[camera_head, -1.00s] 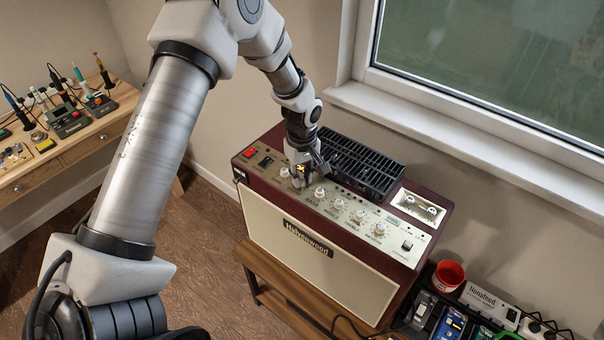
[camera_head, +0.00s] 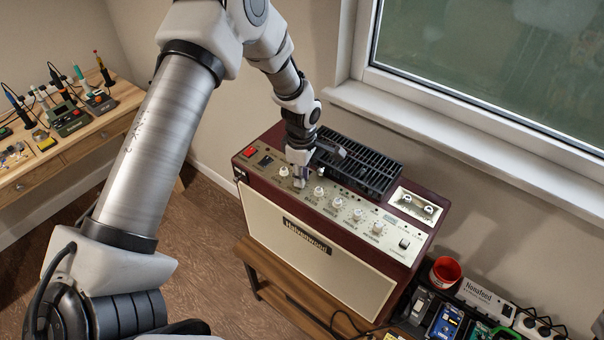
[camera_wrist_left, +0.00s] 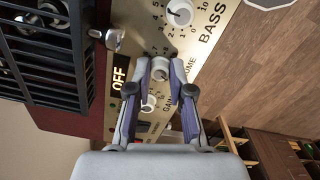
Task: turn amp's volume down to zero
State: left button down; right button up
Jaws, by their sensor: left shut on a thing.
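The amp is a dark red cabinet with a cream front (camera_head: 315,255) and a cream control panel on top. My left gripper (camera_head: 300,180) points down onto this panel, between the gain knob (camera_head: 284,171) and the bass knob (camera_head: 319,191). In the left wrist view, my left gripper (camera_wrist_left: 160,66) has its fingers on both sides of the pale volume knob (camera_wrist_left: 160,73), closed on it. The volume label is partly covered, with "UME" showing. My right gripper is out of view.
A black grille (camera_head: 358,165) rises behind the knobs, close to my left wrist. Other knobs and a red switch (camera_head: 250,152) share the panel. The amp stands on a wooden stand (camera_head: 290,300). A red cup (camera_head: 445,272) and a power strip (camera_head: 490,302) are at right.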

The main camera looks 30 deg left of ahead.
pick_arm(q)
jog(key=shift+s+f, duration=0.2)
jog(key=c, duration=1.2)
grip_release()
jog(key=shift+c, duration=0.2)
jog(key=shift+o, duration=1)
jog(key=shift+a, duration=0.1)
jog(key=shift+w+a, duration=0.1)
jog(key=shift+w, duration=0.05)
jog(key=shift+r, duration=0.35)
notch_tip(320, 180, up, 11)
jog(key=shift+r, duration=0.15)
